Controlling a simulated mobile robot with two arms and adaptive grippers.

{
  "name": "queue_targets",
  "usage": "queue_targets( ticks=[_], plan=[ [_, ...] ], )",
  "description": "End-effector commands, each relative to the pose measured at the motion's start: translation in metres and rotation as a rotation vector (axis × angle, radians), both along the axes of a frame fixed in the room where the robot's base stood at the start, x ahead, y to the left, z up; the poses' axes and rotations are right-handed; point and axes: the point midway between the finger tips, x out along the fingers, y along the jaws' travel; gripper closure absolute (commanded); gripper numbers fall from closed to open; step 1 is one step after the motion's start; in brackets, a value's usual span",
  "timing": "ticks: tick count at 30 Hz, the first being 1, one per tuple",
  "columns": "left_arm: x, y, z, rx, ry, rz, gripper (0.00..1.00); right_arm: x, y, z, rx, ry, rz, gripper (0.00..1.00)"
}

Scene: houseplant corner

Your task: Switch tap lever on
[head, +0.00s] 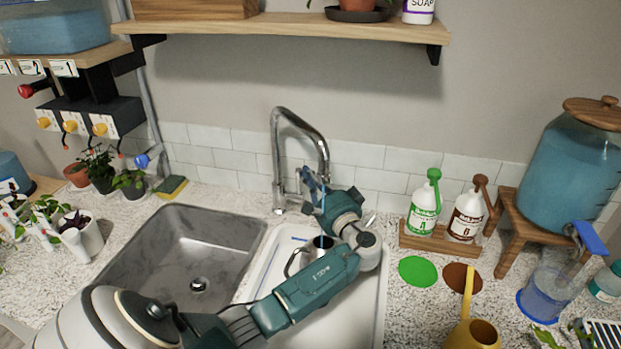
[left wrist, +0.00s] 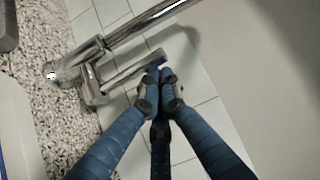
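The chrome tap (head: 276,150) stands behind the sink, with its tall curved spout over the basins. Its lever (left wrist: 130,76) is a short chrome bar sticking out from the tap body (left wrist: 88,72) in the left wrist view. My left gripper (head: 314,180) is beside the tap in the head view, partly covering the lever area. In the left wrist view the blue fingers (left wrist: 160,76) are together at their tips, right by the free end of the lever. I cannot tell whether they touch it. Nothing shows between them. My right gripper is not in view.
The steel sink (head: 190,215) and white drainer with a metal jug (head: 322,243) lie below my left arm. Two bottles (head: 424,212) stand right of the tap. A blue-filled dispenser (head: 570,170) is far right. A wooden shelf (head: 280,25) hangs above.

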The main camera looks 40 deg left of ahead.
Motion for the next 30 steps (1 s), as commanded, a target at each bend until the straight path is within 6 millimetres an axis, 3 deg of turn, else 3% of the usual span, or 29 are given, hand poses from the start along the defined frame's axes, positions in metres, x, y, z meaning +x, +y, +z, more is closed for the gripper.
queue_targets(
  ticks=[15, 30],
  plan=[
    [-0.027, -0.014, -0.015, -0.003, 0.001, 0.003, 1.00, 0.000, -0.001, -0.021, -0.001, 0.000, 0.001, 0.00],
    [-0.035, -0.017, -0.021, -0.004, 0.004, 0.006, 1.00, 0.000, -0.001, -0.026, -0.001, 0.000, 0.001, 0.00]
  ],
)
